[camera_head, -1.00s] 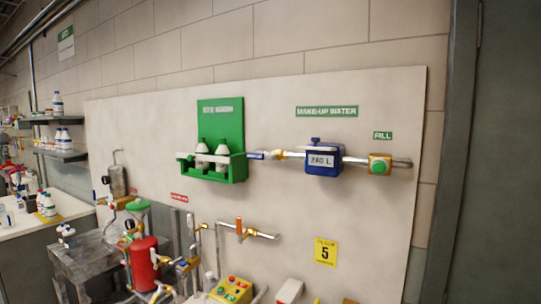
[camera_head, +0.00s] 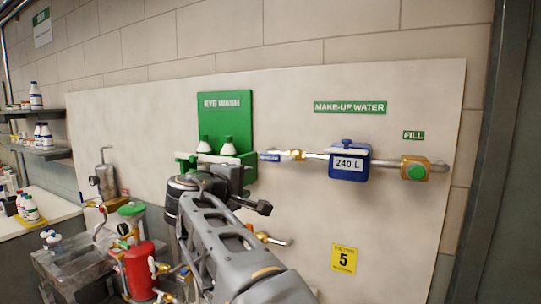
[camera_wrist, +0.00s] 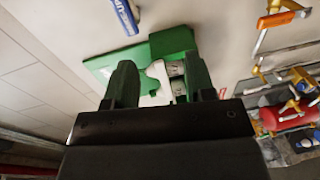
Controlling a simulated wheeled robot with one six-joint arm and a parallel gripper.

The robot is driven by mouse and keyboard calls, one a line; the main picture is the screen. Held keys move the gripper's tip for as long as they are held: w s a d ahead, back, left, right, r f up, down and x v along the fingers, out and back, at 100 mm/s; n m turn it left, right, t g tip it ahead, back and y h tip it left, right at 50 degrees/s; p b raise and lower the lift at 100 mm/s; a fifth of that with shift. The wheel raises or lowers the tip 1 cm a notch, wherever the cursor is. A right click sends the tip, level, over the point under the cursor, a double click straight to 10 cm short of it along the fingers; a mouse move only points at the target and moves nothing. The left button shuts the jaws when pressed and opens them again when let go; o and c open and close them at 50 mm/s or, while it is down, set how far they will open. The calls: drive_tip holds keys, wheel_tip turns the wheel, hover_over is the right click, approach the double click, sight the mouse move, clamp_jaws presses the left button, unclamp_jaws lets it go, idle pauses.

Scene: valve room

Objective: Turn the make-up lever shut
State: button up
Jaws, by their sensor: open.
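The make-up lever (camera_head: 271,157) is a blue handle on a brass valve (camera_head: 293,155) in the pipe under the MAKE-UP WATER sign. It lies roughly along the pipe, left of the blue 240 L meter (camera_head: 348,162). In the wrist view a blue lever with white marking (camera_wrist: 125,16) shows at the top, beyond and left of my fingertips. My gripper (camera_wrist: 160,80) is open and empty, apart from the lever. It faces the green eye-wash holder (camera_wrist: 172,42) with its white bottles.
The green fill button (camera_head: 417,172) sits on a brass box right of the meter. A red cylinder (camera_head: 138,270) and brass pipework stand low at left. An orange-handled pipe (camera_wrist: 275,20) shows at right in the wrist view. The board right of my arm is mostly clear.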

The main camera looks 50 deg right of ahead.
sight(267, 158)
drive_tip(key=shift+h, duration=0.8)
drive_tip(key=r+p+x, duration=0.1)
drive_tip(key=x, duration=0.4)
drive_tip(key=r+p+x, duration=0.1)
drive_tip(key=p+x, duration=0.1)
drive_tip(key=x, duration=0.2)
drive_tip(key=r+p+x, duration=0.1)
drive_tip(key=p+x, duration=0.1)
drive_tip(key=x, duration=0.3)
drive_tip(key=shift+s+d+r, duration=0.1)
drive_tip(key=shift+s+d, duration=0.1)
drive_tip(key=shift+d, duration=0.2)
clamp_jaws()
